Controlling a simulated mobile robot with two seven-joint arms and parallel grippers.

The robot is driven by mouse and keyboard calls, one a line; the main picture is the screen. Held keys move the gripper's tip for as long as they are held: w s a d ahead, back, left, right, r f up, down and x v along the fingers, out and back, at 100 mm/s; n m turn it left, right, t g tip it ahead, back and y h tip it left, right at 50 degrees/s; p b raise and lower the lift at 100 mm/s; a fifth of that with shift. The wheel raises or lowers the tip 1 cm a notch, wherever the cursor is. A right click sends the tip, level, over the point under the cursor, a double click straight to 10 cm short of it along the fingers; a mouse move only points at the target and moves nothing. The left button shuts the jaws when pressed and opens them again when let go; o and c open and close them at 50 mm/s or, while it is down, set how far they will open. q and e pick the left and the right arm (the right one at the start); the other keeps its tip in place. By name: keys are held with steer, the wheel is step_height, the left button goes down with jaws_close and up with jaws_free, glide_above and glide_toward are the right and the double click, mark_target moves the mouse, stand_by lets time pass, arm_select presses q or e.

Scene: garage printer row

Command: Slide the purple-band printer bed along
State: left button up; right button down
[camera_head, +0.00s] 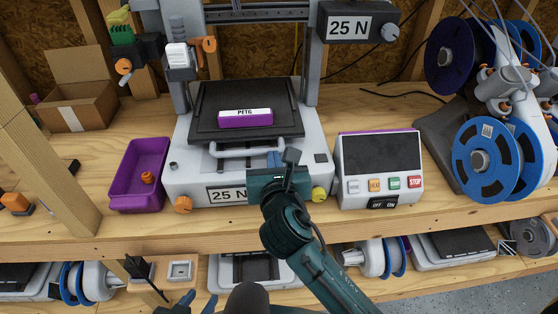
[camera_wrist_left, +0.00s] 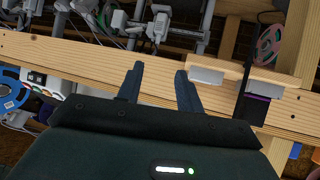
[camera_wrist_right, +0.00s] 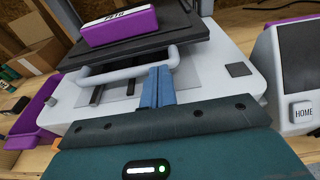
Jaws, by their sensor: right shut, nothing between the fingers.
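The printer bed (camera_head: 288,128) is a dark square plate on the light grey printer base (camera_head: 318,172). A purple-banded block (camera_head: 246,118) labelled PETG lies on it; it also shows in the right wrist view (camera_wrist_right: 120,27). A pale bar handle (camera_head: 232,154) runs along the bed's front. My right gripper (camera_head: 275,158) is shut and empty by the handle's right end; its fingertips (camera_wrist_right: 158,85) overlap the handle there, and I cannot tell whether they touch. My left gripper (camera_head: 198,302) is low, before the bench edge; its fingers (camera_wrist_left: 157,82) are apart and empty.
A purple bin (camera_head: 119,180) stands left of the printer, and a control box (camera_head: 381,150) with buttons stands right. Blue spools (camera_head: 483,160) are at the far right. The bench front edge (camera_head: 120,240) runs above a lower shelf with more printers.

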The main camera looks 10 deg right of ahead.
steer(key=shift+w, duration=0.1)
arm_select(q)
steer(key=shift+w+d, duration=0.1)
steer(key=shift+w, duration=0.1)
arm_select(e)
steer(key=shift+w+r, duration=0.1)
steer(key=shift+w, duration=0.05)
steer(key=w+p, duration=0.2)
steer(key=w, duration=0.1)
steer(key=shift+w+r, duration=0.1)
steer(key=shift+w, duration=0.4)
arm_select(q)
steer(key=shift+s+a+r+y, duration=0.1)
steer(key=shift+s+a+y, duration=0.15)
steer(key=shift+a, duration=0.2)
arm_select(e)
steer(key=shift+f, duration=0.2)
arm_select(q)
steer(key=shift+w+r, duration=0.15)
